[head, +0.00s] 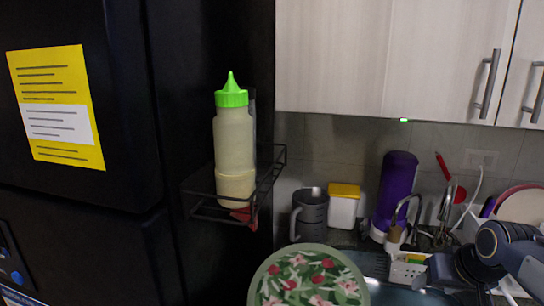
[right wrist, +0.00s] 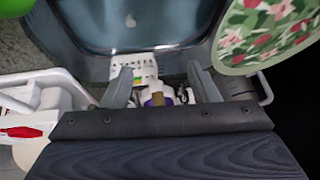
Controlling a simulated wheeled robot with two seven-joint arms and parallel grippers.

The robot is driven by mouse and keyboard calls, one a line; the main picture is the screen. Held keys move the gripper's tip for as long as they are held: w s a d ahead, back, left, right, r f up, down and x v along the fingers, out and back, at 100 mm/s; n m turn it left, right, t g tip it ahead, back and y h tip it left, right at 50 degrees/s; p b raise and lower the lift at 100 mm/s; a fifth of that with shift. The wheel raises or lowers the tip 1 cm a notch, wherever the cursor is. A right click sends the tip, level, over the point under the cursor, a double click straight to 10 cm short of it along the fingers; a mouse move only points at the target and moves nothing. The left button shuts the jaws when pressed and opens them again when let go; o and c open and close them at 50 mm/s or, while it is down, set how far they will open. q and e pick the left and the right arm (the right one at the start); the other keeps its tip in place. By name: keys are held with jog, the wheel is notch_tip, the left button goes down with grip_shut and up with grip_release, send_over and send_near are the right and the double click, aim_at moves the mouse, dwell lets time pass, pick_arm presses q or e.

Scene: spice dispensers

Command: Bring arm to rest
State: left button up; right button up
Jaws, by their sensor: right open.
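My right arm comes in at the lower right of the head view, and its gripper (head: 418,274) is over the counter by the sink. In the right wrist view the two fingers of this gripper (right wrist: 162,84) stand apart with nothing held between them. A white sponge holder (head: 405,270) is beyond the fingers; it also shows in the right wrist view (right wrist: 136,66). A squeeze bottle (head: 234,140) with a green cap stands upright on a black wire rack (head: 205,213) on the dark fridge side, away from the gripper. My left gripper is out of view.
A round floral tray (head: 308,280) is at the bottom centre, near the sink (right wrist: 110,35). A grey mug (head: 310,214), a yellow-lidded container (head: 343,206) and a purple bottle (head: 396,190) stand along the wall. A dish rack (right wrist: 45,110) with dishes is beside the gripper.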

jog(key=s+a+f+y, duration=0.1)
jog(key=s+a+f, duration=0.2)
jog(key=s+a, duration=0.4)
jog(key=s+a+f+y, duration=0.2)
jog(key=s+a+f, duration=0.2)
jog(key=s+a, duration=0.3)
jog(key=s, duration=0.5)
jog(key=shift+a+f+n+y, duration=0.25)
jog(key=shift+a+n+y, duration=0.05)
jog(key=shift+a+n, duration=0.1)
